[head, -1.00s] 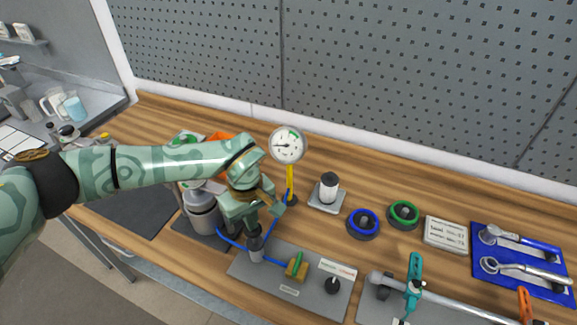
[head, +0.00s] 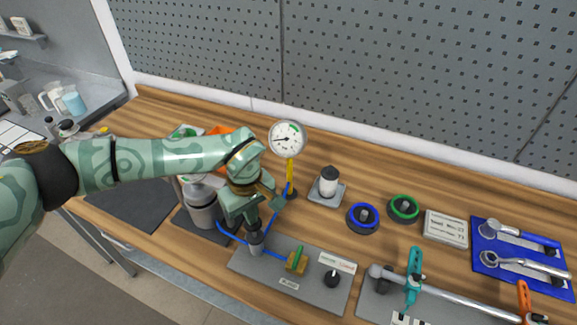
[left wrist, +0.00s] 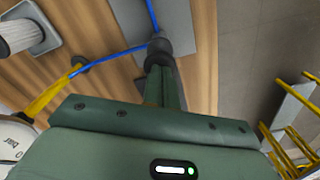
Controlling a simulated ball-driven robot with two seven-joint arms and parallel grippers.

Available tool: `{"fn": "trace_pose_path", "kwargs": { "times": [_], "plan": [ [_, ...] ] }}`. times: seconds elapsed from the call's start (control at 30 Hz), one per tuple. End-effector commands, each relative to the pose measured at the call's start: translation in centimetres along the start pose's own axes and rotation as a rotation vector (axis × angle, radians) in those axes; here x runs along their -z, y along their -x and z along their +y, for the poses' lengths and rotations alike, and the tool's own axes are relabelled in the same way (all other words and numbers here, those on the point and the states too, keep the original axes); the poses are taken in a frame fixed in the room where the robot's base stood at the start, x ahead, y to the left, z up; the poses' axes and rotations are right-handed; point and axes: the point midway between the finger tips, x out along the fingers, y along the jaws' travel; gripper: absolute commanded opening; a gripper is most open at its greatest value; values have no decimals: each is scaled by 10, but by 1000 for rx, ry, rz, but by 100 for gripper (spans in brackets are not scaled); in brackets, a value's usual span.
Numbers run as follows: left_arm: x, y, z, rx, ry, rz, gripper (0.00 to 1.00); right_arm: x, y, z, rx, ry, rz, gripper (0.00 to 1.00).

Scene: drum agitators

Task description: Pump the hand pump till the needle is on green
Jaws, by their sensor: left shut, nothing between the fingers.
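The hand pump (head: 255,246) stands upright on a grey plate (head: 310,299) at the bench front; its dark top also shows in the left wrist view (left wrist: 158,47). My left gripper (head: 253,223) is shut and empty, pointing down directly over the pump's top; I cannot tell whether they touch. The round white gauge (head: 287,139) stands behind on a yellow post. Its needle points left, away from the green band at the upper right of the dial. A blue hose (head: 233,238) runs from the pump. My right gripper is out of view.
A brass valve with a green lever (head: 297,257) and a black knob (head: 332,279) share the pump's plate. A grey vessel (head: 202,207) stands left, partly behind my arm. Blue (head: 363,217) and green (head: 404,208) rings and a blue wrench tray (head: 521,258) lie right.

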Motion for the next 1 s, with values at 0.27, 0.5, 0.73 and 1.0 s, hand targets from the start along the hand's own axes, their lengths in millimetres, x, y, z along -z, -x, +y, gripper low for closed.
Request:
{"fn": "trace_pose_path", "kwargs": {
  "times": [0.27, 0.5, 0.73, 1.0],
  "plan": [
    [0, -19, 0, 1, 1, 0, 0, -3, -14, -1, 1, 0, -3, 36],
    [0, -34, 0, 1, -1, 0, 0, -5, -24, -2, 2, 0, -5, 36],
    [0, -39, 0, 2, -1, 0, 0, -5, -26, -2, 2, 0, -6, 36],
    [0, -15, 0, 0, -1, 1, 0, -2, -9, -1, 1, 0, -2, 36]
  ]
}}
